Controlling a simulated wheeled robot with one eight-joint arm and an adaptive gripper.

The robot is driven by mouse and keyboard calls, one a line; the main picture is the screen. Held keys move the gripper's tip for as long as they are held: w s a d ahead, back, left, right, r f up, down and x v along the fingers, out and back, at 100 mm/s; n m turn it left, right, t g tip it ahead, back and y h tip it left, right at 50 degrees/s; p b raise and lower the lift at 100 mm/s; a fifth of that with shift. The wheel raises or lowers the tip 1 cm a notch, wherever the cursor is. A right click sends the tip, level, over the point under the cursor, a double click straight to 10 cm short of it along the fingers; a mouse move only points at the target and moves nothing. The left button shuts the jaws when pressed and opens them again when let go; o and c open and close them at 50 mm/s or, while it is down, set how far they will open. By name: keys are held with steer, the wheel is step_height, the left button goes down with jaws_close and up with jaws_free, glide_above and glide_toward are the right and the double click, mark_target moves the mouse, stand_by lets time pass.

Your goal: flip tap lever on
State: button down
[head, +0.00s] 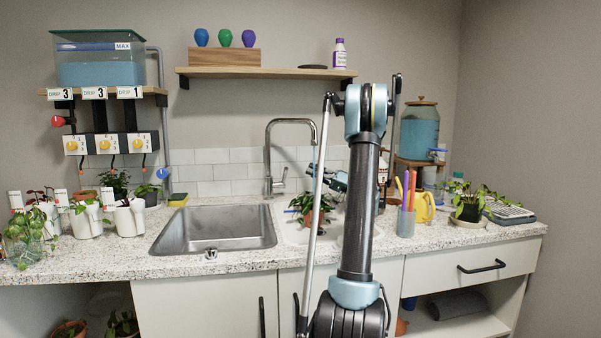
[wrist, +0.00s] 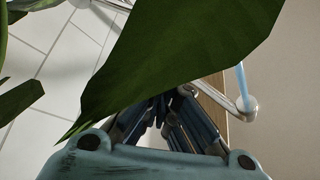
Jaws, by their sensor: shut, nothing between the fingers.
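The grey metal sink tap (head: 268,155) stands behind the sink, with a small lever (head: 282,174) on its right side. A second tap with a blue lever (head: 438,150) is on the drink dispenser (head: 418,128) at the right. My gripper (head: 314,168) is right of the sink tap, partly hidden behind my arm. In the wrist view my gripper (wrist: 165,112) is shut and empty, its fingers partly covered by a large green leaf (wrist: 180,65).
A potted plant (head: 312,212) stands right of the sink (head: 213,230), below my gripper. A cup of coloured sticks (head: 406,222), a yellow watering can (head: 423,207) and another plant (head: 468,205) are at the right. A wooden shelf (head: 266,72) hangs above.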

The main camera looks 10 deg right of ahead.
steer(key=s+d, duration=0.3)
steer(key=d, duration=0.5)
steer(key=shift+a, duration=0.1)
